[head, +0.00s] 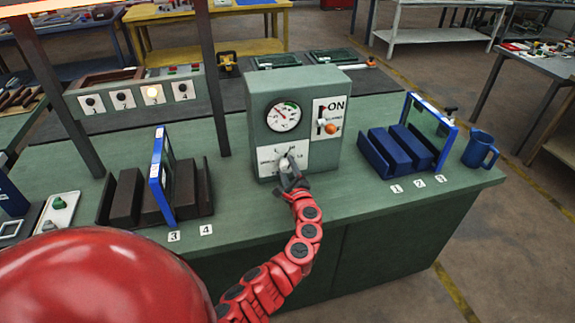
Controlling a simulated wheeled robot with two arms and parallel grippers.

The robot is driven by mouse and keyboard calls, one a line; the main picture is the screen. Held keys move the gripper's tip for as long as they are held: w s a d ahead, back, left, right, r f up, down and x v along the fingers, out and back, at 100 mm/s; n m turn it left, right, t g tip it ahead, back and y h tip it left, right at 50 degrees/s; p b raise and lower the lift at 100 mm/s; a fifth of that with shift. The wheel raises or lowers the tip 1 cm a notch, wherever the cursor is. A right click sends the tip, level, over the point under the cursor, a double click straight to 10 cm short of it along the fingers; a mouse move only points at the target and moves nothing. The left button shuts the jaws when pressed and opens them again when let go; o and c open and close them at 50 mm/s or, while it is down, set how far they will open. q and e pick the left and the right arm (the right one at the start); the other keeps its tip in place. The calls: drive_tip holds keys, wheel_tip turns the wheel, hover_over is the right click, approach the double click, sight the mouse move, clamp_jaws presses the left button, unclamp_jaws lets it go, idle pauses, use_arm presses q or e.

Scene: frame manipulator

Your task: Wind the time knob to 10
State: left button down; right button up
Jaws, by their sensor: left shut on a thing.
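A grey-green control box (262,100) stands on the green workbench. It has a round dial (284,116) with a red needle, and a panel marked ON with a lever switch (323,122) and an orange button. Low on its front is a white plate with a pale knob (284,163), the likely time knob. My left gripper (289,172) is at this knob, shut on it, and partly covers it. The plate's markings are too small and too covered to read, so the knob's setting cannot be told. My right gripper is not in view.
On the green workbench (240,196), a brown rack (127,195) with a blue frame (160,175) stands left of the box. A blue rack (391,150), another blue frame (446,126) and a blue mug (481,150) are at right. Dark posts rise behind. Bench top in front is clear.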

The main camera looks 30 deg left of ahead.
use_arm(q)
drive_tip(key=shift+m+p, duration=0.4)
drive_tip(key=shift+m, duration=0.7)
drive_tip(key=shift+f, duration=0.1)
drive_tip(key=shift+c, duration=1.5)
unclamp_jaws()
drive_tip(key=shift+s+d, duration=0.25)
drive_tip(key=shift+d, duration=0.2)
drive_tip(key=b+v, duration=0.3)
drive_tip(key=v, duration=1.3)
drive_tip(key=shift+s, duration=0.25)
